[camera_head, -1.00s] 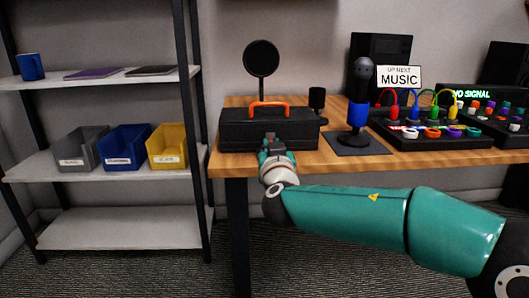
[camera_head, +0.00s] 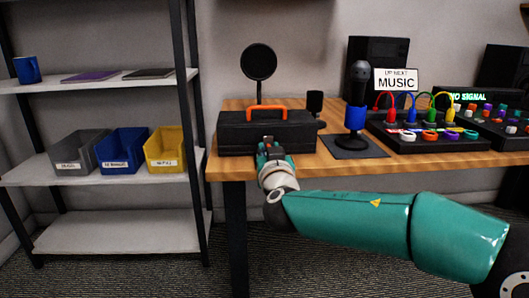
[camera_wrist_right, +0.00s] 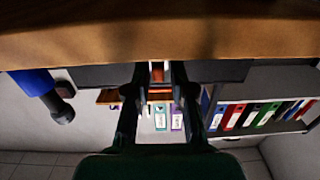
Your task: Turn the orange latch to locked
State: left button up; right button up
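A black toolbox case (camera_head: 240,134) with an orange handle (camera_head: 268,109) on top stands on the wooden table. My right gripper (camera_head: 268,146) is at the middle of its front face. A small orange piece, seemingly the latch (camera_wrist_right: 157,72), shows between its fingers in the right wrist view, where the scene appears upside down. The right gripper's fingers (camera_wrist_right: 158,80) are apart, on either side of that piece. I cannot tell whether they touch it. The latch's exact position is too small to read. My left gripper is not in view.
A microphone (camera_head: 357,110) on a dark mat and a panel of coloured cables (camera_head: 430,140) stand right of the case. A shelf (camera_head: 108,245) with grey, blue and yellow bins (camera_head: 165,150) stands at left.

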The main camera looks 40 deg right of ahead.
jog(key=v, duration=1.1)
jog(key=shift+s+a, duration=0.2)
jog(key=shift+s, duration=0.1)
jog(key=shift+f, duration=0.1)
jog(key=a+f+n+g+y+p, duration=0.1)
jog(key=a+f+n+g+y, duration=0.25)
jog(key=f, duration=0.85)
jog(key=a+f+n+g+y+p, duration=0.1)
jog(key=a+f+n+g+y, duration=0.3)
jog(key=f, duration=0.9)
jog(key=s+a+f+m+g+y+p, duration=0.1)
jog(key=s+a+f+g+y+p, duration=0.2)
jog(key=s+f, duration=0.4)
jog(key=s+a+f+m+g+y+p, duration=0.15)
jog(key=s+a+f, duration=0.35)
jog(key=f, duration=0.5)
jog(key=s+a+f+m+g+y+p, duration=0.1)
jog(key=s+a+f+g, duration=0.2)
jog(key=s+a+f, duration=0.35)
notch_tip(320, 180, up, 37)
jog(key=w+d+p, duration=0.1)
jog(key=w+p, duration=0.1)
jog(key=p, duration=3.6)
jog(key=shift+d+f, duration=0.2)
jog(key=shift+w, duration=0.1)
